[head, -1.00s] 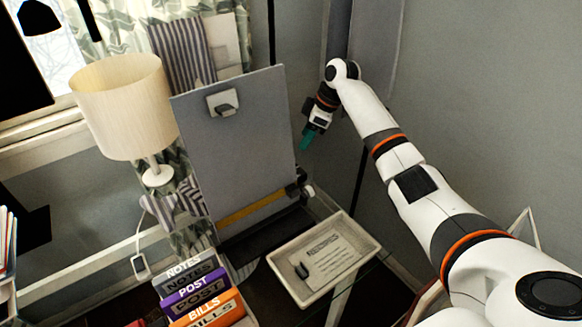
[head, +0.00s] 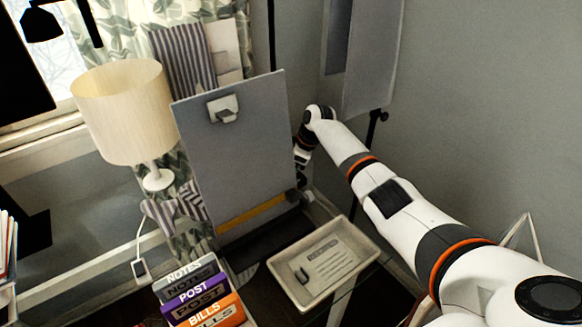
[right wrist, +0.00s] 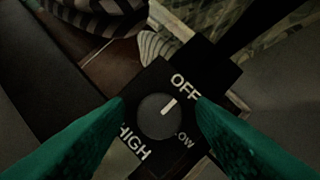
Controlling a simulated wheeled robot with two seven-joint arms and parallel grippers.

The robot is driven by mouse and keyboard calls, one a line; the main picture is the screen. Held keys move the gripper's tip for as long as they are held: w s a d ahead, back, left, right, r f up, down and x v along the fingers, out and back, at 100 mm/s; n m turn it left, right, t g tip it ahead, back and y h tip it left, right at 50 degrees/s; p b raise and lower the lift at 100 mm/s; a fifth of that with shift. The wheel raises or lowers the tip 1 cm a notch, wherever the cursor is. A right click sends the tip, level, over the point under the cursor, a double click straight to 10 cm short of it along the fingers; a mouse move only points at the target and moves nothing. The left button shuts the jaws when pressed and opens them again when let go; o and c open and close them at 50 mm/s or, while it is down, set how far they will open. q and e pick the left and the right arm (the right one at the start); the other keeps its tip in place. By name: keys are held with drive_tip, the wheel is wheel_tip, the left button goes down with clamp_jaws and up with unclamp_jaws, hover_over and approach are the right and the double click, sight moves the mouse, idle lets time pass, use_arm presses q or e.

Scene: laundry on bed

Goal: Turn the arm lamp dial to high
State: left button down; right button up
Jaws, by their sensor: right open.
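In the right wrist view a round grey dial (right wrist: 155,120) sits on a black plate (right wrist: 183,76) lettered OFF, LOW and HIGH. The dial's white pointer line points towards OFF. My right gripper (right wrist: 160,102) is open, its two teal fingers on either side of the dial. Whether they touch the dial I cannot tell. In the head view my right arm reaches to the right edge of the upright grey board (head: 235,150); the fingertips and dial cannot be made out there. My left gripper is not in view.
A cream-shaded lamp (head: 120,110) stands left of the board. A shallow tray (head: 355,237) with a printed sheet lies in front of it, beside a letter sorter (head: 200,295) marked NOTES, POST and BILLS. A grey wall is on the right.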

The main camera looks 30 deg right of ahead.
drive_tip(key=shift+c, duration=0.3)
drive_tip(key=c, duration=0.9)
drive_tip(key=shift+r+m+p, duration=0.15)
drive_tip(key=shift+m+p, duration=0.15)
drive_tip(key=shift+p, duration=0.3)
drive_tip(key=m+p, duration=0.1)
drive_tip(key=p, duration=0.1)
drive_tip(key=m+h+p, duration=0.1)
drive_tip(key=m+p, duration=0.1)
drive_tip(key=shift+s+a+r+t+p, duration=0.1)
drive_tip(key=shift+a+r+t+p, duration=0.05)
drive_tip(key=shift+t+p, duration=0.2)
drive_tip(key=shift+m+t+h+p, duration=0.25)
drive_tip(key=shift+m+h+p, duration=0.15)
drive_tip(key=shift+m+p, duration=0.7)
drive_tip(key=shift+f+m+h+p, duration=0.25)
drive_tip(key=shift+m+p, duration=0.25)
drive_tip(key=shift+m, duration=0.4)
drive_tip(key=o, duration=1)
drive_tip(key=shift+c, duration=0.2)
